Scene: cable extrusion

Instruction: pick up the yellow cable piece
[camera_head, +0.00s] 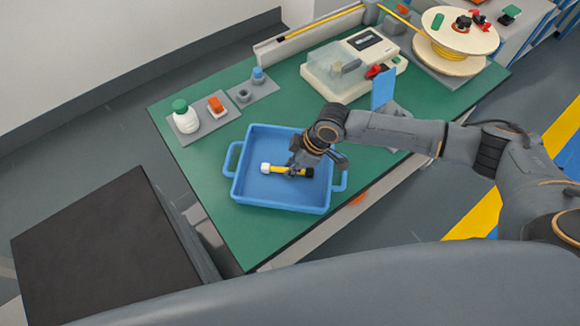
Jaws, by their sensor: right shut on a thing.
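The yellow cable piece (277,169) is in the blue tray (285,203) on the green table. It is short, with a white end at the left and a black end at the right. My right gripper (293,172) reaches down into the tray from the upper right and is shut on the yellow cable piece near its middle. The fingers hide part of the piece. I cannot tell whether the piece touches the tray floor. My left gripper is not in view.
A white machine (345,75) and a cable spool (460,38) stand farther back. A blue upright panel (384,88) is near my right arm. The green table (225,225) is clear left of the tray.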

